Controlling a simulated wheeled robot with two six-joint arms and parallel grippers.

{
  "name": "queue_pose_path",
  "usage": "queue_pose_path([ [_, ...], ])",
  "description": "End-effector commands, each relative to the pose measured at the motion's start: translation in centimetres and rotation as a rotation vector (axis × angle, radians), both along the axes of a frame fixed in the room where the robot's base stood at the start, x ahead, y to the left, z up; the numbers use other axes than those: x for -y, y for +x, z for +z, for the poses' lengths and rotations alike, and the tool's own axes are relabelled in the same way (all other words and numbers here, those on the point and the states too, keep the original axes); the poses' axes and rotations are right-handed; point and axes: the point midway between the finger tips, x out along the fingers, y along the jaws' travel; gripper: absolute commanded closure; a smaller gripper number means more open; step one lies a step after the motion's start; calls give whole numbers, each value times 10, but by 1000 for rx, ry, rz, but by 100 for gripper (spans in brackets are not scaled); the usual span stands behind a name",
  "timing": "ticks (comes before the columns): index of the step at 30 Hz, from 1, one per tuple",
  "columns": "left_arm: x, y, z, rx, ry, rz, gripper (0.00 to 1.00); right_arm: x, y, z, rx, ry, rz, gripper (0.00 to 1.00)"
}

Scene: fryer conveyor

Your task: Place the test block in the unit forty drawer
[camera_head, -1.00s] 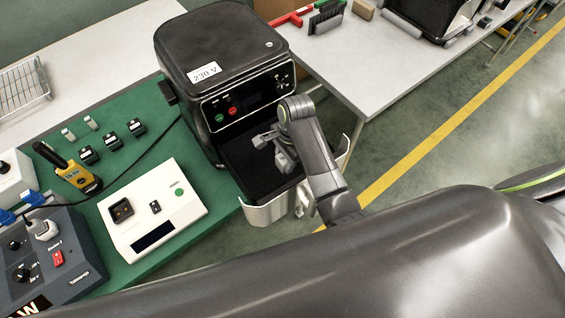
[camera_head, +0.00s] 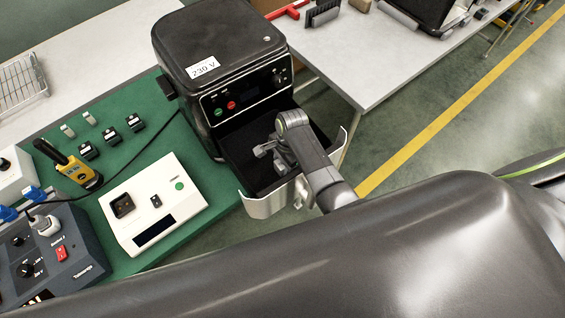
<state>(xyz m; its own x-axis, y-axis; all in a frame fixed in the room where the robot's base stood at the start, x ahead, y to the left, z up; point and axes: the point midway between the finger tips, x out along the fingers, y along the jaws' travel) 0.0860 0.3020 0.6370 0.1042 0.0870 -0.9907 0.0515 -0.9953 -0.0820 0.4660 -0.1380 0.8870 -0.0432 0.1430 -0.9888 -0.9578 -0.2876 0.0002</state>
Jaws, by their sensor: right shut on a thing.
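The unit forty drawer (camera_head: 266,205) is pulled out of the front of the black 230 V air fryer (camera_head: 218,42). It has a dark inside and a pale front. My right gripper (camera_head: 268,158) is over the open drawer, within its outline, with its fingers pointing left. It is shut on the test block, which is small and mostly hidden by the fingers, so its shape is not clear. I cannot tell whether the block touches the drawer floor. My left gripper is not in view.
A dark control box (camera_head: 55,255) is at lower left. A white table (camera_head: 365,60) stands behind on the right.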

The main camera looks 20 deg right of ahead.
Motion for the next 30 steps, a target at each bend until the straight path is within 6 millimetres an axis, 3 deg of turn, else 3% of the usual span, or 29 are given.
queue_pose_path([
  [1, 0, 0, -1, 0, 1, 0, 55, 0, 0, -2, 0, 0, 0, 92],
  [2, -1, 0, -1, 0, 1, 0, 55, 0, 0, -2, 0, 0, 0, 63],
  [7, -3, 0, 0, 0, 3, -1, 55, 0, 0, -2, 0, 0, 0, 42],
  [20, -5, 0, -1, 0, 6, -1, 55, 1, 1, 7, 3, 0, 0, 42],
  [26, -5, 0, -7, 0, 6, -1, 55, 5, 2, 34, 4, 0, -1, 42],
  [30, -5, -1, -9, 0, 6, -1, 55, 9, 4, 63, 5, 0, -1, 42],
])
